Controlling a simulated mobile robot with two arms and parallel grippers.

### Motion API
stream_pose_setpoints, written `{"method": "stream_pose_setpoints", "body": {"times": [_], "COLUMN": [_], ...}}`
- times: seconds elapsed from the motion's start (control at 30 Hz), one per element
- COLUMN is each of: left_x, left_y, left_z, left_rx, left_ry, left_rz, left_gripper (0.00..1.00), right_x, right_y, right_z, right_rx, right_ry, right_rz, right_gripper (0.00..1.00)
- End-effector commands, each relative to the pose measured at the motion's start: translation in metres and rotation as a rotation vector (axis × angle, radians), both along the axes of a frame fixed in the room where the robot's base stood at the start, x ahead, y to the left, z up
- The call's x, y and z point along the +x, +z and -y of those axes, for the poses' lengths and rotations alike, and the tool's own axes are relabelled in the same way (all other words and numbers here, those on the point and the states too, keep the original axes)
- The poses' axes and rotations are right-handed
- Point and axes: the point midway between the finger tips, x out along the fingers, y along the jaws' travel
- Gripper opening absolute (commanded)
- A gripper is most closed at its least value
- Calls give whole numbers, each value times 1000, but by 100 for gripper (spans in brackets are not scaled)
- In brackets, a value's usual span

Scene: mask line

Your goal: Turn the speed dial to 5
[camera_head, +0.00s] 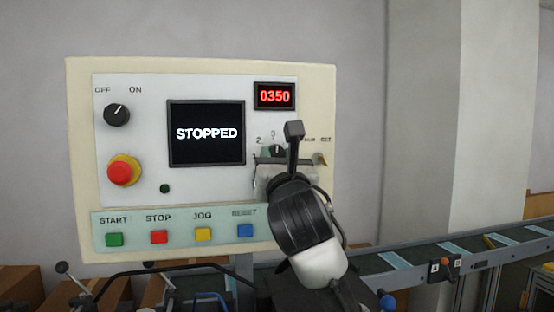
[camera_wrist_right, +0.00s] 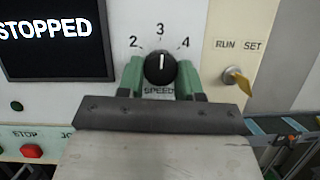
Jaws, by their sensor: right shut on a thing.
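The speed dial (camera_wrist_right: 160,68) is a round black knob with a white pointer line. In the right wrist view the line points straight up at 3, with 2 and 4 to its sides; no 5 is visible there. My right gripper (camera_wrist_right: 160,78) has its green finger pads on the left and right sides of the dial, shut on it. In the head view my right gripper (camera_head: 276,154) covers most of the dial and its scale. My left gripper is not in view.
The panel's screen (camera_head: 206,133) reads STOPPED and a red display (camera_head: 274,96) reads 0350. A yellow key (camera_wrist_right: 238,77) sits right of the dial by RUN and SET. A red emergency button (camera_head: 123,170) and several coloured buttons are on the panel. A conveyor (camera_head: 420,262) runs at the right.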

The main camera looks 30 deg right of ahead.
Motion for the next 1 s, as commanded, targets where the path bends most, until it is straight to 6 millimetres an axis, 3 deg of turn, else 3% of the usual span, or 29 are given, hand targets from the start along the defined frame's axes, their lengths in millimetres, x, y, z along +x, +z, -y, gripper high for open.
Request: {"method": "stream_pose_setpoints", "body": {"times": [1.0], "left_x": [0], "left_y": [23], "left_z": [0], "left_rx": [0], "left_ry": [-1], "left_rz": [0], "left_gripper": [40], "right_x": [1], "right_y": [6], "right_z": [-7], "right_rx": [880], "right_ry": [1], "right_rz": [229], "right_gripper": [12]}}
